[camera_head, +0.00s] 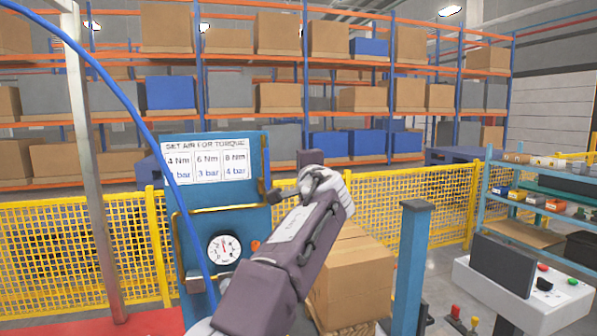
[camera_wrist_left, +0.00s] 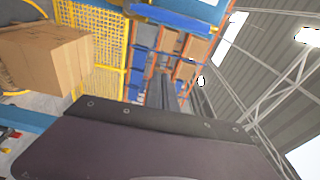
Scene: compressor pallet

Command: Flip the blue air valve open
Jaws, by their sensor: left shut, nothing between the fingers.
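The blue panel (camera_head: 212,140) stands left of centre in the head view, with a white torque chart (camera_head: 207,162), a round gauge (camera_head: 224,248) and brass-coloured pipes (camera_head: 262,192). I cannot pick out the blue air valve for certain; my left arm hides part of the panel's right side. My left arm rises from the bottom to a white wrist beside the panel's right edge. In the left wrist view my left gripper (camera_wrist_left: 168,92) is shut and empty, its dark fingers pointing towards the shelves. A blue part (camera_wrist_left: 180,20) crosses the top of that view. My right gripper is not in view.
A cardboard box (camera_head: 350,280) stands on a pallet behind my arm. A blue post (camera_head: 411,260) stands right of it. A blue hose (camera_head: 120,95) arcs across the left. Yellow mesh fencing (camera_head: 130,240) runs behind. A white console (camera_head: 520,285) is at the right.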

